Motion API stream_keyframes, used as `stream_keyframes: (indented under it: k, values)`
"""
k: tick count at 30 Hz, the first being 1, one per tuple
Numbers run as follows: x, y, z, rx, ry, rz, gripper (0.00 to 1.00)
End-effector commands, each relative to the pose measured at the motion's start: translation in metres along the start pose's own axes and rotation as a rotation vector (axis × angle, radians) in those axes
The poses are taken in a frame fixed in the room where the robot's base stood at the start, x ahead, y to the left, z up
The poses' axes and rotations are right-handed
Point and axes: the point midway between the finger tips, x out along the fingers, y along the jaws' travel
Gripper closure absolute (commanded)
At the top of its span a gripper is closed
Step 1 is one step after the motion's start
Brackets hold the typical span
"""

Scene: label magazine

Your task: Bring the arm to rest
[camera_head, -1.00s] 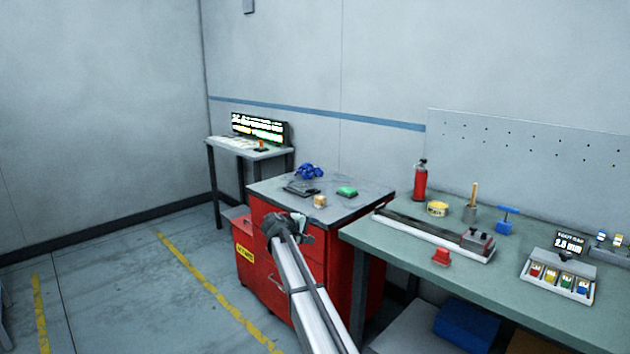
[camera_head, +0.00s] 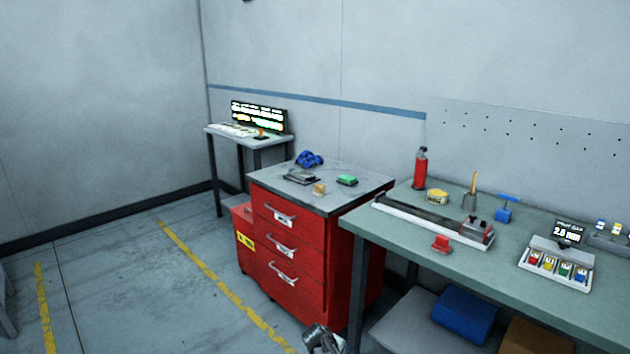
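My gripper (camera_head: 322,340) shows only in part at the bottom edge of the head view, low in front of the red drawer cabinet and left of the workbench leg. It is dark and small here, and its fingers cannot be made out clearly. The rest of my arm is out of view.
The red cabinet (camera_head: 340,265) has a wooden block (camera_head: 319,189), a green item (camera_head: 347,180) and a blue item (camera_head: 309,159) on top. The green workbench (camera_head: 400,236) stands right, bearing a red fire extinguisher (camera_head: 420,168) and a label magazine (camera_head: 555,267).

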Motion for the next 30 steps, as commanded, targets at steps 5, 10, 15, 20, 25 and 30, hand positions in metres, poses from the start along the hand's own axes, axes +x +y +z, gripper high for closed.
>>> stream_keyframes:
  k: [5,10,15,20,25,30]
  values:
    - [0.04,-0.062,0.077,0.087,-0.083,-0.14,0.33]
    - [0.063,-0.119,0.142,0.175,-0.165,-0.268,0.33]
    - [0.074,-0.176,0.205,0.267,-0.253,-0.392,0.33]
    - [0.072,-0.228,0.262,0.358,-0.342,-0.505,0.33]
    - [0.06,-0.281,0.318,0.455,-0.44,-0.621,0.33]
    - [0.043,-0.322,0.358,0.539,-0.526,-0.713,0.33]
